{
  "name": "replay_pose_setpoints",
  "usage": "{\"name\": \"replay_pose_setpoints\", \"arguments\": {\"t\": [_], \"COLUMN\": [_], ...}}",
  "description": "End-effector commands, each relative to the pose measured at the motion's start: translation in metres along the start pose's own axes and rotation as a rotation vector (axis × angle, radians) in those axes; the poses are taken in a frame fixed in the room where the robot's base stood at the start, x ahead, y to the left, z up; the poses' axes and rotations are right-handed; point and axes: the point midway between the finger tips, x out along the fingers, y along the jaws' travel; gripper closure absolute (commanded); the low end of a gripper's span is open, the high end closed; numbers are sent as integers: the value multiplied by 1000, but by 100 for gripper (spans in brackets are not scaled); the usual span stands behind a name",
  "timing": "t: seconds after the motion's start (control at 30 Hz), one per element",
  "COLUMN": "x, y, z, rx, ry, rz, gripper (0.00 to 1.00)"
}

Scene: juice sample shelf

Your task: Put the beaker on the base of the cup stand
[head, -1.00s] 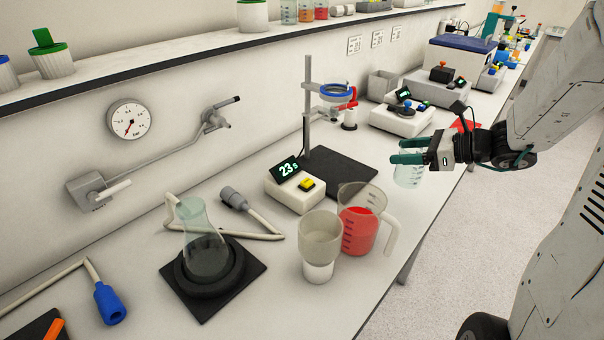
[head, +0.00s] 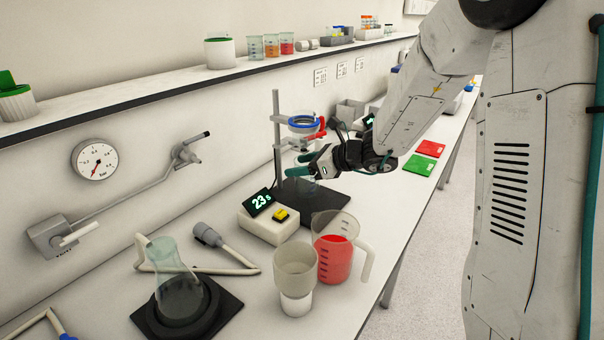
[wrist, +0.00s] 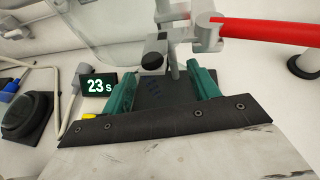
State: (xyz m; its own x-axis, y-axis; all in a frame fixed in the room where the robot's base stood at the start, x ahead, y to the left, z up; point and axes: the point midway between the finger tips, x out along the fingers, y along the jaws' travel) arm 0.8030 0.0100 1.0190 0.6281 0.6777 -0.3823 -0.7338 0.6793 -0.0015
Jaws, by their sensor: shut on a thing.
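The beaker is clear with faint markings, and its see-through body (head: 303,185) is hard to make out. My gripper (head: 302,168) is shut on it, with green fingers on either side. The cup stand has a grey upright rod (head: 277,135), a blue ring (head: 304,123) and a flat black base (head: 328,193). The beaker is at the base, below the ring. I cannot tell whether its bottom touches the base.
The timer (head: 268,217) reading 23 stands left of the base. A jug of red liquid (head: 334,258) and a cup on a white holder (head: 295,270) stand in front. A red clamp arm (wrist: 270,30) crosses the upper right of the wrist view. A flask (head: 178,285) sits at lower left.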

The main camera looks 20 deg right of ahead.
Motion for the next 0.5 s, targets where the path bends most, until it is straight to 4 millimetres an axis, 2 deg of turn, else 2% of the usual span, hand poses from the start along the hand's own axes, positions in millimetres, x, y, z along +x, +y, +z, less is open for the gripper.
{"name": "replay_pose_setpoints", "arguments": {"t": [0.03, 0.17, 0.5], "x": [3, 8, 9], "y": [0, 0, 0], "z": [-9, -22, -25], "rx": [5, 2, 1], "ry": [2, 1, 1], "rz": [2, 1, 0], "gripper": [64, 64, 64]}}
